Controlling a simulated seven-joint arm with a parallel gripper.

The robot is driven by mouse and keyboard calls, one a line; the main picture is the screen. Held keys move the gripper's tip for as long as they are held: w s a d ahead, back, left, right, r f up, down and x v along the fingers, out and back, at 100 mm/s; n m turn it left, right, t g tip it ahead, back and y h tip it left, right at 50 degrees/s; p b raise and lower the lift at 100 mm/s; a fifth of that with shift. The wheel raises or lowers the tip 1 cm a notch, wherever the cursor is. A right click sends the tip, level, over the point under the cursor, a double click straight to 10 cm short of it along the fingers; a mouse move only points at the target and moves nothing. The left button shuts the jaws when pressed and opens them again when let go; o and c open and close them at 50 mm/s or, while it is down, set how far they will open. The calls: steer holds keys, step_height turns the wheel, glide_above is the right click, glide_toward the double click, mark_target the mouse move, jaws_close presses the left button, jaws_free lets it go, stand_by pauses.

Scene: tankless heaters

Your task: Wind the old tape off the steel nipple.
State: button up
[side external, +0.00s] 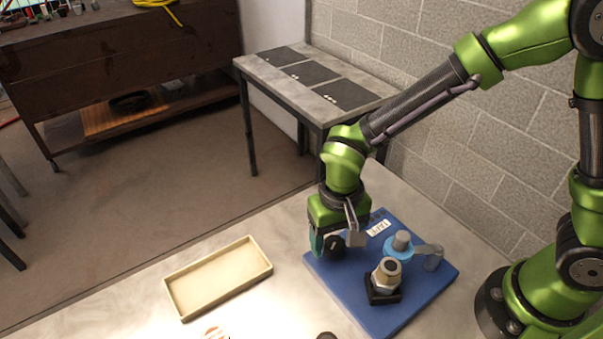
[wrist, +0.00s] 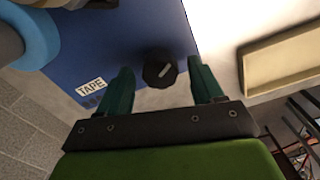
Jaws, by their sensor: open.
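A steel hex fitting (side external: 387,273), which looks like the nipple, stands upright in a black block on the blue board (side external: 425,290). Behind it is a grey cylinder in a light blue collar (side external: 402,247); the collar shows in the wrist view (wrist: 38,38). I cannot make out old tape on the steel. A black knob (side external: 335,246) with a pale pointer line sits at the board's edge, and also shows in the wrist view (wrist: 160,62). My gripper (side external: 334,240) is open over the knob, its green fingers (wrist: 158,80) apart on either side. Contact is unclear.
A "TAPE" label (side external: 378,228) lies on the board, also visible in the wrist view (wrist: 91,87). A shallow beige tray (side external: 218,277), apparently empty, lies to the left. Bare table lies between tray and board. A block wall (side external: 440,100) stands behind.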

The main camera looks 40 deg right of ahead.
steer(key=shift+c, duration=0.5)
steer(key=c, duration=1)
steer(key=shift+o, duration=0.2)
steer(key=shift+n, duration=0.3)
steer(key=n, duration=0.9)
steer(key=o, duration=1.1)
steer(key=shift+c, duration=0.2)
